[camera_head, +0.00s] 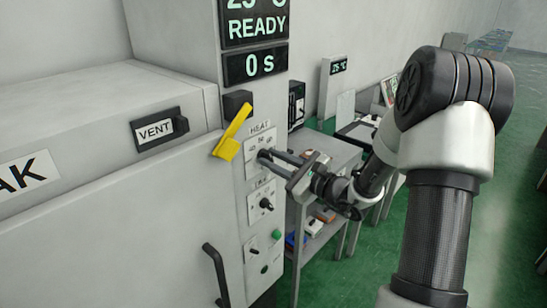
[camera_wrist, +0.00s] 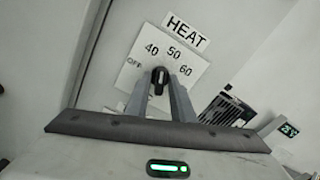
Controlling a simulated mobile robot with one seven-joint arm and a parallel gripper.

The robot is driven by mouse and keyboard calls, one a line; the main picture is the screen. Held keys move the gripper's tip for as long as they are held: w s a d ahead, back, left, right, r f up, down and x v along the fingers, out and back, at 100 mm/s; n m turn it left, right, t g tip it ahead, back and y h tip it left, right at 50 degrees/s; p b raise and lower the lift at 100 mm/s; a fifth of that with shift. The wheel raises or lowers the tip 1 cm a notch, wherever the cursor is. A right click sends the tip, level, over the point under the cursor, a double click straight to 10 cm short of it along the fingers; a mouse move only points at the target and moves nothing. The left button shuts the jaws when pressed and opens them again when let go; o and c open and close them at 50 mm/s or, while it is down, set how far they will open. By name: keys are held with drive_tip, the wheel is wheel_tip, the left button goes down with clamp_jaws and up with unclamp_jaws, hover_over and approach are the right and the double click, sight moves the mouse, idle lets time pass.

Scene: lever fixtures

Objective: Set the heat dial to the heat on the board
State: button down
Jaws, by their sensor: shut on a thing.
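The heat dial is a black knob (camera_wrist: 159,80) on a white plate (camera_wrist: 140,75) marked OFF, 40, 50 and 60 under a HEAT label (camera_wrist: 185,32). In the wrist view the knob stands roughly upright in the picture; which mark its pointer meets is hard to tell. My gripper (camera_wrist: 160,92) has its two fingers on either side of the knob, shut on it. In the head view my gripper (camera_head: 268,156) reaches the HEAT plate (camera_head: 254,141) from the right, and its fingertips partly hide the dial. No board showing a set heat can be made out.
A second dial (camera_head: 266,203) and a green button (camera_head: 276,234) sit below. A yellow lever (camera_head: 232,133) juts out up left of the HEAT plate. A display (camera_head: 256,25) reads READY, its top line cut off. A grey table (camera_head: 330,150) stands behind my arm.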

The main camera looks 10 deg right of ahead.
drive_tip(key=shift+m+p, duration=1)
drive_tip(key=shift+m, duration=1.2)
drive_tip(key=c, duration=1.8)
unclamp_jaws()
drive_tip(key=shift+s+d, duration=0.1)
drive_tip(key=b+v, duration=0.1)
drive_tip(key=v, duration=1.6)
drive_tip(key=shift+s, duration=0.1)
